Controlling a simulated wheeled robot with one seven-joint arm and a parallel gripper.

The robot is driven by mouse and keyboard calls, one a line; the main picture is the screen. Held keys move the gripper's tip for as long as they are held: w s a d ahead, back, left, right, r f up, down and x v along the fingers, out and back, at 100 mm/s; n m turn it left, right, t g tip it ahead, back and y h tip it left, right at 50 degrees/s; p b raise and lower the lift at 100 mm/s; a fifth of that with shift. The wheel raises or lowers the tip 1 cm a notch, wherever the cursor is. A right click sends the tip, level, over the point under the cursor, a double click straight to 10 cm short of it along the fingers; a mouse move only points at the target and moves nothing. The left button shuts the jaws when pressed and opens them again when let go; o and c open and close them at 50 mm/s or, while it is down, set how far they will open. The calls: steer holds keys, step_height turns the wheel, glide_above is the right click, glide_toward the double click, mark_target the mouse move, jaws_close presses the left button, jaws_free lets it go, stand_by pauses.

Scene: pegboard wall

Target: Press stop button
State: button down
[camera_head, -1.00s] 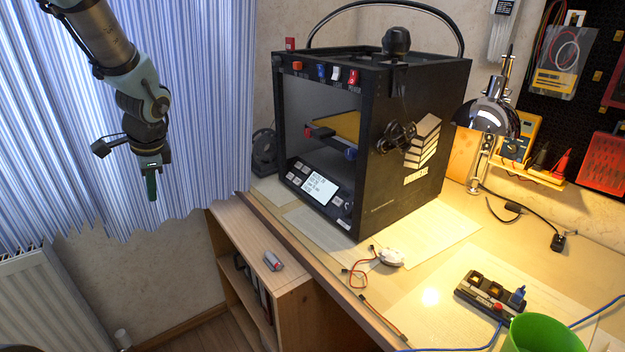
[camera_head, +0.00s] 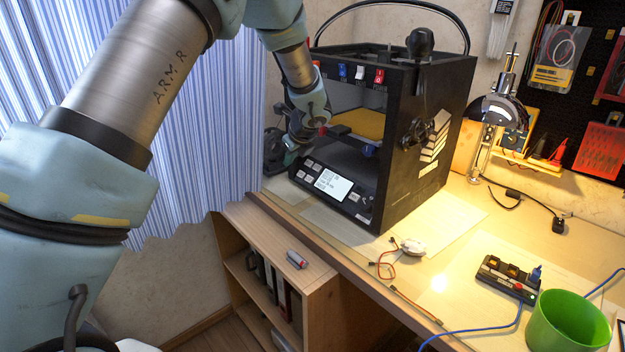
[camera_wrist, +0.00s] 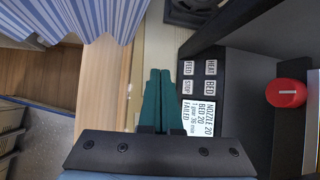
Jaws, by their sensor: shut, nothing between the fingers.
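The stop button (camera_wrist: 187,87) is a small pale key labelled STOP, in a block of similar keys beside the display (camera_wrist: 200,118) in the wrist view. The keys sit on the front panel (camera_head: 346,203) of the black printer (camera_head: 425,165); their labels are too small to read in the head view. My gripper (camera_wrist: 160,71) is shut and empty, its green fingers side by side. The fingers show just left of the stop button in the wrist view, apart from it in the picture. In the head view my gripper (camera_head: 290,158) is at the printer's left front edge, partly hidden by my wrist.
A red knob (camera_wrist: 288,92) projects from the printer at right in the wrist view. A dark spool (camera_head: 272,150) stands behind my gripper. A green pot (camera_head: 566,325) stands at the desk's right.

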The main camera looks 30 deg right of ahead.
mark_target(308, 180)
steer(key=d+f, duration=0.1)
steer(key=d+f+b, duration=0.1)
steer(key=f, duration=0.1)
steer(key=d+f+b, duration=0.1)
steer(key=d+f, duration=0.1)
steer(key=shift+w, duration=0.4)
steer(key=shift+w+d+f, duration=0.15)
steer(key=shift+d+f, duration=0.6)
steer(key=shift+f, duration=0.15)
stand_by(1.5)
steer(key=shift+d+f, duration=0.25)
steer(key=shift+f, duration=0.05)
steer(key=shift+d+f+b, duration=0.3)
steer(key=shift+d+f, duration=0.15)
steer(key=shift+d, duration=0.15)
stand_by(1.3)
steer(key=shift+r, duration=0.1)
steer(key=shift+s+a+r+p, duration=0.2)
steer(key=shift+s+r+p, duration=0.1)
steer(key=shift+r+p, duration=0.25)
